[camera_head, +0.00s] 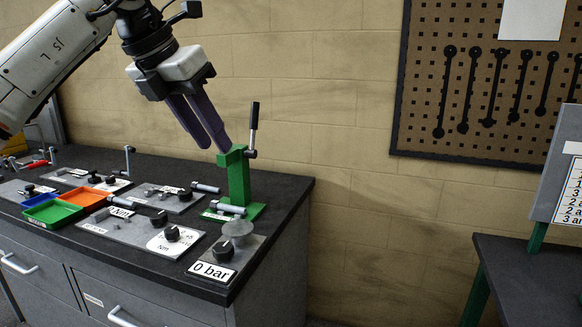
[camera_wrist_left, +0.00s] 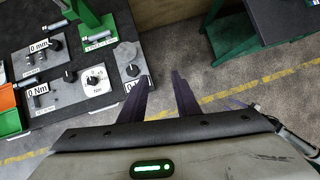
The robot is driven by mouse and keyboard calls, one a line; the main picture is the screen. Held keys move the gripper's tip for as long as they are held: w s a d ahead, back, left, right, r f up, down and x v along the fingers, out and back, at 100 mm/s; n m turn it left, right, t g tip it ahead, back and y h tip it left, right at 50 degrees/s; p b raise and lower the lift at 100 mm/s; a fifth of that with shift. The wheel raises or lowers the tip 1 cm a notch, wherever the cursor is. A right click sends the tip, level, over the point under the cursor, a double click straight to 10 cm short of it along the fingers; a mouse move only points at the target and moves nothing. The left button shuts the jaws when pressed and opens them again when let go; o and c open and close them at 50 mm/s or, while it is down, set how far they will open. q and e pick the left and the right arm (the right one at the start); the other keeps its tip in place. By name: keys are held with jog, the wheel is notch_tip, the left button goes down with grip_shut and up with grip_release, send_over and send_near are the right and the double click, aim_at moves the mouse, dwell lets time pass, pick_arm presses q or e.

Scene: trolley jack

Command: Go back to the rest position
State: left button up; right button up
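My left gripper (camera_head: 215,147) hangs from the arm at the upper left, its purple fingers slanting down to the right. In the head view the fingertips overlap the top of the green stand (camera_head: 238,178) with its upright black lever (camera_head: 254,116); I cannot tell whether they touch it. In the left wrist view the two fingers of the left gripper (camera_wrist_left: 158,80) are apart with nothing between them. The green stand shows there at the upper left (camera_wrist_left: 92,20), away from the fingers. My right gripper is in neither view.
A dark workbench (camera_head: 285,200) carries green (camera_head: 52,213) and orange (camera_head: 87,197) trays, several plates with knobs, and a "0 bar" plate (camera_head: 213,271). A pegboard (camera_head: 425,90) with wrenches hangs on the wall. A second table (camera_head: 530,275) stands at right, with open floor between.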

pick_arm(q)
jog(key=s+d+f+n+g+h, duration=0.2)
jog(key=s+d+f+h, duration=0.2)
jog(key=d+f+h, duration=0.55)
jog(key=s+d+f+n+g+h, duration=0.15)
jog(key=s+d+f+h, duration=0.4)
jog(key=d, duration=0.65)
jog(key=a+f+n+t+y, duration=0.3)
jog(key=a+f+n+t, duration=0.2)
jog(key=f+n, duration=0.3)
jog(key=w+a+f+n+t+y, duration=0.1)
jog(key=a+f+n+t+y, duration=0.25)
jog(key=f+n+t, duration=0.5)
jog(key=a+f+n+t+y, duration=0.25)
jog(key=a+f+n, duration=0.3)
jog(key=n, duration=0.45)
jog(key=s+a+f+n+g+y, duration=0.3)
jog(key=s+a+f+n+g, duration=0.1)
jog(key=s+f, duration=0.8)
jog(key=s+a+f+n+g+y, duration=0.4)
jog(key=s+a+f+n, duration=0.2)
jog(key=s+f, duration=0.6)
jog(key=shift+s+a+f+g, duration=0.15)
jog(key=shift+s+a+g, duration=0.15)
jog(key=shift+g, duration=0.05)
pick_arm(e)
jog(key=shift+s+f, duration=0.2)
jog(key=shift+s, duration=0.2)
